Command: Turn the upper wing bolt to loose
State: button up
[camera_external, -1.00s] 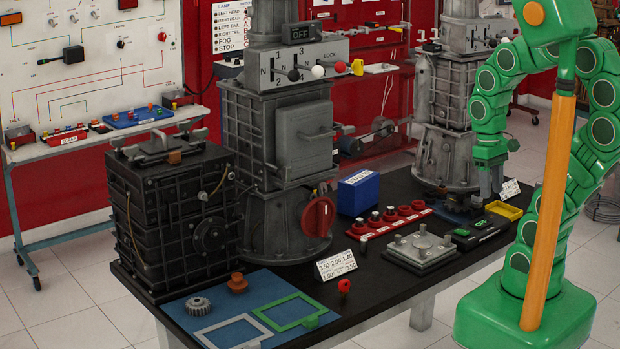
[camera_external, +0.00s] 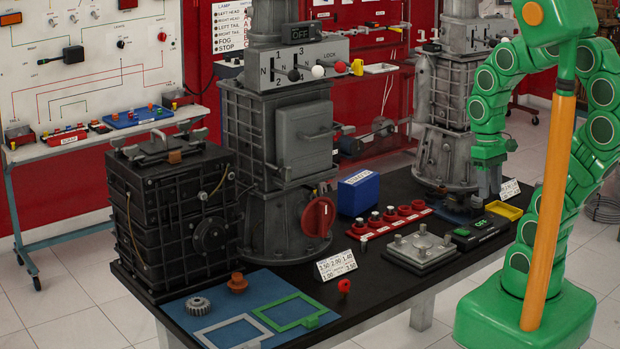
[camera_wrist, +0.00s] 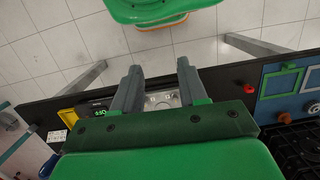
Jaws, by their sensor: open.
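I cannot clearly make out which part is the upper wing bolt. Small grey fittings (camera_external: 345,130) stick out at the right side of the door on the large grey gearbox unit (camera_external: 283,225), but their shape is too small to tell. My gripper (camera_external: 488,185) hangs pointing down over the far right of the black bench, in front of the rear grey unit (camera_external: 445,160) and well away from the large unit. In the wrist view my gripper (camera_wrist: 159,70) is open, its two grey fingers apart with nothing held between them.
A grey metal plate (camera_external: 422,248) lies on the bench (camera_external: 385,285) and shows beyond my fingers in the wrist view (camera_wrist: 160,100). A yellow tray (camera_external: 503,210), a blue box (camera_external: 358,192), red knobs (camera_external: 390,216) and a black crate-like unit (camera_external: 165,225) stand around it.

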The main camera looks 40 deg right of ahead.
jog(key=w+a+r+m+y, duration=0.3)
jog(key=w+a+m+y, duration=0.9)
jog(key=w+m, duration=0.7)
jog(key=m+t+y, duration=0.4)
jog(key=m+t, duration=0.5)
jog(key=m, duration=1.2)
send_near(348, 127)
jog(key=shift+f+x, duration=0.2)
jog(key=shift+x, duration=2.35)
jog(key=shift+f+x, duration=0.2)
jog(key=shift+x, duration=2.35)
jog(key=shift+s, duration=0.2)
grip_shut()
